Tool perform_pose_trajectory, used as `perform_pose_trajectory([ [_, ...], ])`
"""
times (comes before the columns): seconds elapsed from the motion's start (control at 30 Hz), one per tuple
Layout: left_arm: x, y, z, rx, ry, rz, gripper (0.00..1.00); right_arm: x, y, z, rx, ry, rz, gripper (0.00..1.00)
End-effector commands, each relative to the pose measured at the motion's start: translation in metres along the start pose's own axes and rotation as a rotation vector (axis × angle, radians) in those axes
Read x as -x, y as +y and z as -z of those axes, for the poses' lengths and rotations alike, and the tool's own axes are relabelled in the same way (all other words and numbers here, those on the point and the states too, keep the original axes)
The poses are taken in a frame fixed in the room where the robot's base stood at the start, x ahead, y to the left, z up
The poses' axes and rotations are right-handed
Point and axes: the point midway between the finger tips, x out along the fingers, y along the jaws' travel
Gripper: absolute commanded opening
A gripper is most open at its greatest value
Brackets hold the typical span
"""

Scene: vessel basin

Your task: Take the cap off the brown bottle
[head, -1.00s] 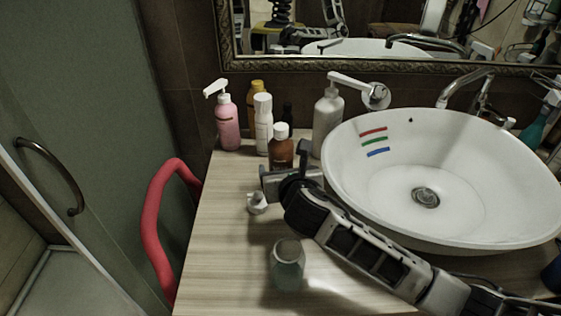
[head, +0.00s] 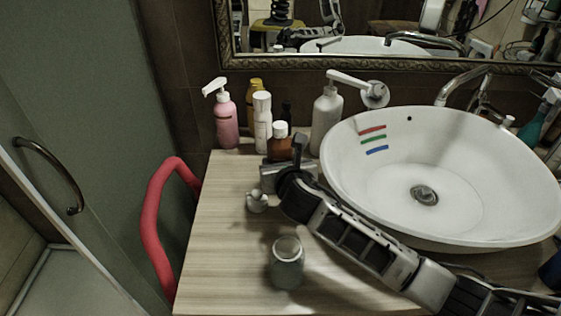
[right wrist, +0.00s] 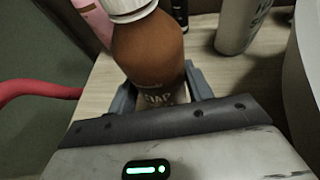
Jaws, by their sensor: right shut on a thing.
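The brown bottle (head: 279,145) stands upright on the counter behind my right gripper, with its white cap (head: 280,128) on. In the right wrist view the bottle (right wrist: 148,52) is between my two fingers, and the lower edge of its cap (right wrist: 130,10) shows at the top. My right gripper (head: 281,163) is shut on the body of the bottle, below the cap. The gripper hides the bottle's lower part in the head view. My left gripper is not in view.
A pink pump bottle (head: 227,122), a white bottle (head: 263,125), a yellow bottle (head: 254,92) and a grey pump bottle (head: 326,118) stand close by. The basin (head: 460,215) is on the right.

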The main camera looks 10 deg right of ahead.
Motion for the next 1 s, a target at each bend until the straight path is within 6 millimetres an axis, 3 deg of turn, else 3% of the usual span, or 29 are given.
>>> perform_pose_trajectory([
  [0.3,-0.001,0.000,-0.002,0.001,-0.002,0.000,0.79,0.015,0.000,-0.033,0.001,-0.008,-0.002,0.21],
  [0.6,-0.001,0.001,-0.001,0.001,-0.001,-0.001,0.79,0.083,-0.005,-0.067,0.002,-0.010,-0.004,0.21],
  [0.8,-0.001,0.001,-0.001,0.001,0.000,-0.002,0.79,0.135,-0.010,-0.066,0.001,-0.004,-0.003,0.21],
  [1.0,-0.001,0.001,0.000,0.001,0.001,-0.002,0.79,0.167,-0.013,-0.067,0.001,-0.004,-0.002,0.21],
])
